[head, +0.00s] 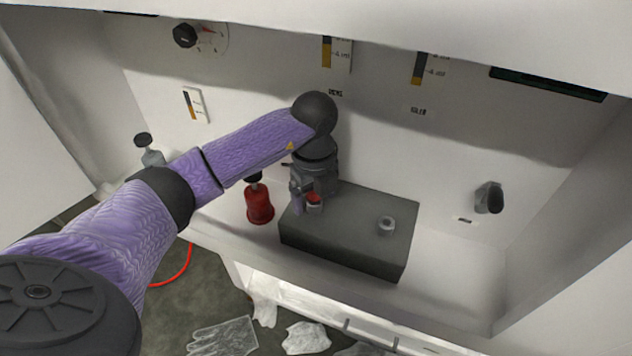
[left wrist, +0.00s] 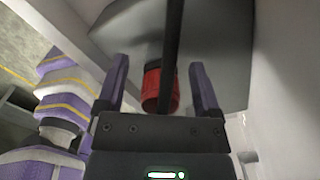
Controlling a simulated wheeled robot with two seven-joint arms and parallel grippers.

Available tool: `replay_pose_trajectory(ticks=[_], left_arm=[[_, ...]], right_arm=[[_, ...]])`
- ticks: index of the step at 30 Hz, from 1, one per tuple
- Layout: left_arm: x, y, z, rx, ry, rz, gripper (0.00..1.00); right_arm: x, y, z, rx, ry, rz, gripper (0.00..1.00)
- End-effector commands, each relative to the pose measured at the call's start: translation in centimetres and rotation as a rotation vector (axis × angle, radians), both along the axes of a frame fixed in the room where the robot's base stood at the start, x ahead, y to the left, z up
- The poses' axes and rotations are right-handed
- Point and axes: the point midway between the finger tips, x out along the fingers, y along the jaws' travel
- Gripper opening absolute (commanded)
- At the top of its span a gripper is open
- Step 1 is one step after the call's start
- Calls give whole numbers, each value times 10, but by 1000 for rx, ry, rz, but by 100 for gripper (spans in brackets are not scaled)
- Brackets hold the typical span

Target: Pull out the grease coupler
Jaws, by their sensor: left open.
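A small red-banded fitting, which looks like the grease coupler (head: 314,199), stands at the left part of a dark grey block (head: 345,232). My left gripper (head: 306,202) is over this end of the block, pointing down, with its fingers around the fitting. In the left wrist view the red fitting (left wrist: 152,88) shows between the two spread purple fingers of my left gripper (left wrist: 159,64). The fingers are open, with gaps beside the fitting. A dark rod crosses in front of it and hides part of it. My right gripper is not in view.
A red cylinder with a black top (head: 260,206) stands just left of the block. A light round fitting (head: 387,226) sits on the block's right part. A dark knob (head: 489,198) juts from the back wall at right. The shelf right of the block is clear.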

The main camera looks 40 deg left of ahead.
Motion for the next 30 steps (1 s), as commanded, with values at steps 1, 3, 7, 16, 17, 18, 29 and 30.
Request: replay_pose_trajectory(ticks=[1, 3, 7, 16, 17, 18, 29, 30], left_arm=[[0, 0, -2, 0, 0, 0, 84], [0, 0, -1, 0, -1, 0, 84], [0, 0, -1, 0, -1, 0, 84], [0, 0, -1, 0, -1, 0, 23], [0, 0, -1, 0, -1, 0, 17], [0, 0, -1, 0, -1, 0, 8], [0, 0, -1, 0, -1, 0, 84], [0, 0, -1, 0, -1, 0, 84]], right_arm=[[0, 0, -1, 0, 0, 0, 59], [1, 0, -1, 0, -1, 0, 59], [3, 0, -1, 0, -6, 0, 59], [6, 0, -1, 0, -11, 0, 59], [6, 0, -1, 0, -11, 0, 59], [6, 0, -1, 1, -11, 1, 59], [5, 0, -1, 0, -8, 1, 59], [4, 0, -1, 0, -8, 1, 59]])
